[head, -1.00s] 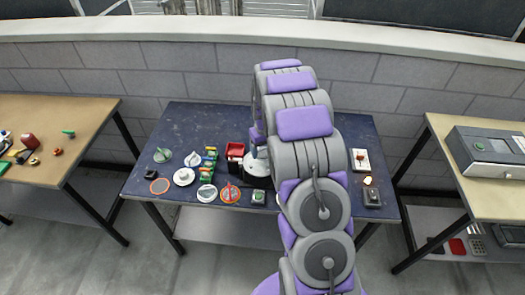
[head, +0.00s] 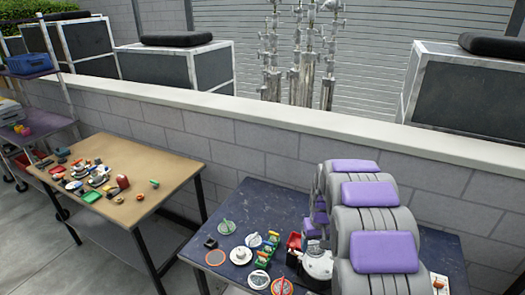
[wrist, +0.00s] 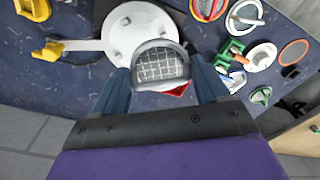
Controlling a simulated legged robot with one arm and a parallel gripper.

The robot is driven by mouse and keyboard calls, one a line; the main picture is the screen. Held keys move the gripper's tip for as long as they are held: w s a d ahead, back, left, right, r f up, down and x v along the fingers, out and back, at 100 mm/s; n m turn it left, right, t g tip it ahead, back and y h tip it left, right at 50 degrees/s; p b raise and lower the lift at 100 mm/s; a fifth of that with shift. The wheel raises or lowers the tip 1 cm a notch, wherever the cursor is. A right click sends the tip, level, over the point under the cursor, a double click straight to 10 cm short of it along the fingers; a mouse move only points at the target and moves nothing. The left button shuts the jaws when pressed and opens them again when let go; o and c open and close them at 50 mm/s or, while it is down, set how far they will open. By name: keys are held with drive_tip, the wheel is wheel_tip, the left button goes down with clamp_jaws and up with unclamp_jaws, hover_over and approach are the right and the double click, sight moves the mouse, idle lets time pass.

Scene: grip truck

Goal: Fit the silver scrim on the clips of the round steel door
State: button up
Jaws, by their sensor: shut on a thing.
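In the wrist view my gripper (wrist: 160,84) has its two blue fingers on either side of a grey-rimmed piece with silver mesh (wrist: 158,66), which looks like the silver scrim. It is shut on this piece. Behind the scrim lies a pale round plate (wrist: 130,28) with small dark holes, probably the round steel door; the scrim overlaps its lower right edge in the picture. I cannot tell whether they touch. In the head view the pale round thing (head: 318,264) stands beside my arm, which hides part of it.
Right of the plate in the wrist view lie a red-rimmed scrim (wrist: 221,12), a white-rimmed scrim (wrist: 259,20), an orange-rimmed one (wrist: 307,47) and a green holder (wrist: 231,50). Yellow-handled parts (wrist: 47,52) lie left. A wooden table (head: 150,163) stands left; a low wall runs behind.

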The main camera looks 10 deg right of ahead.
sight(321, 251)
drive_tip(key=s+a+r, duration=0.1)
drive_tip(key=a+r, duration=0.1)
drive_tip(key=a, duration=0.5)
drive_tip(key=s+a+r, duration=0.2)
drive_tip(key=a, duration=0.5)
drive_tip(key=w+d+f+b, duration=0.1)
drive_tip(key=d+f, duration=0.1)
drive_tip(key=d, duration=0.3)
drive_tip(key=w+d+f+b, duration=0.1)
drive_tip(key=d+f, duration=0.2)
drive_tip(key=d, duration=0.3)
drive_tip(key=w+d+f+b, duration=0.1)
drive_tip(key=d+f, duration=0.2)
drive_tip(key=d, duration=0.2)
drive_tip(key=shift+d+f, duration=0.15)
drive_tip(key=shift+d, duration=0.05)
drive_tip(key=shift+d+f+b, duration=0.1)
drive_tip(key=shift+f+b, duration=0.35)
drive_tip(key=shift+b, duration=0.25)
drive_tip(key=shift+d+f+p, duration=0.25)
drive_tip(key=shift+f+p, duration=0.05)
drive_tip(key=shift+p, duration=0.05)
drive_tip(key=shift+d, duration=0.3)
drive_tip(key=shift+a, duration=0.1)
drive_tip(key=shift+a+r, duration=0.15)
drive_tip(key=shift+a, duration=0.25)
drive_tip(key=shift+d, duration=0.25)
drive_tip(key=shift+a+p, duration=0.2)
drive_tip(key=shift+p, duration=0.25)
